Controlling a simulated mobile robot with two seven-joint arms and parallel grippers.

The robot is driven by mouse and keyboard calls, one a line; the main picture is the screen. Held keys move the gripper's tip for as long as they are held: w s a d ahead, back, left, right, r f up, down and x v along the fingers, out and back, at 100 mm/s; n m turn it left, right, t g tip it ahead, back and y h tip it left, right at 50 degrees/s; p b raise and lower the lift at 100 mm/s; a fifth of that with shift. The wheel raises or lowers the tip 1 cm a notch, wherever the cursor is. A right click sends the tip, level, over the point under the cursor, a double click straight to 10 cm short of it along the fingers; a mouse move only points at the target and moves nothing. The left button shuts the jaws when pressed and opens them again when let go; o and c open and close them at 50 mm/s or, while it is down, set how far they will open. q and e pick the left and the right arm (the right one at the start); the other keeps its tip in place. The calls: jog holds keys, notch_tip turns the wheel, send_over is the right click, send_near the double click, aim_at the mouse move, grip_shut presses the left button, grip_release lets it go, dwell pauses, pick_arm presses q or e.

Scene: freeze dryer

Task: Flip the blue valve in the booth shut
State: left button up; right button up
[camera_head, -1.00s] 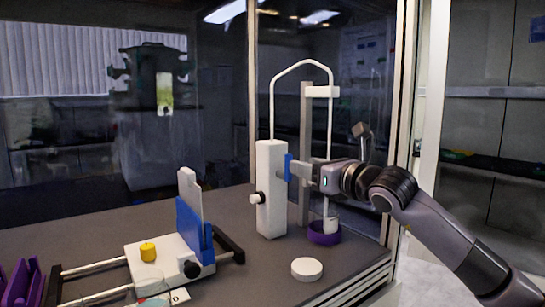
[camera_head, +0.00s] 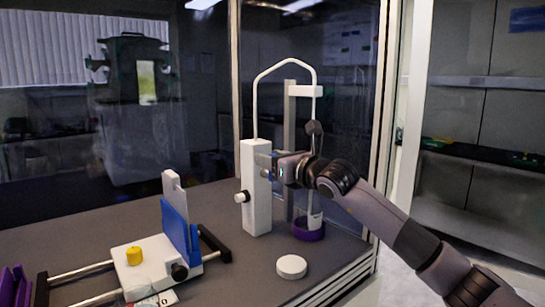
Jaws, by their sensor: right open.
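A tall white box-shaped column (camera_head: 256,205) stands in the booth with a white tube looping from its top. The blue valve (camera_head: 264,174) is on the column's right side. Only a small bit of its blue shows, as my right gripper (camera_head: 268,165) covers most of it. My right gripper comes in from the right and its fingertips are at the valve, open. I cannot tell whether the fingers touch it. My left gripper is not in view.
A purple ring base (camera_head: 308,231) with a white vessel stands right of the column, by a grey post (camera_head: 289,150). A white disc (camera_head: 291,266) lies in front. A slide rig with a blue plate (camera_head: 179,232) and yellow knob (camera_head: 134,256) is at left. The booth frame (camera_head: 384,120) is on the right.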

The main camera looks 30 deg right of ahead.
grip_shut()
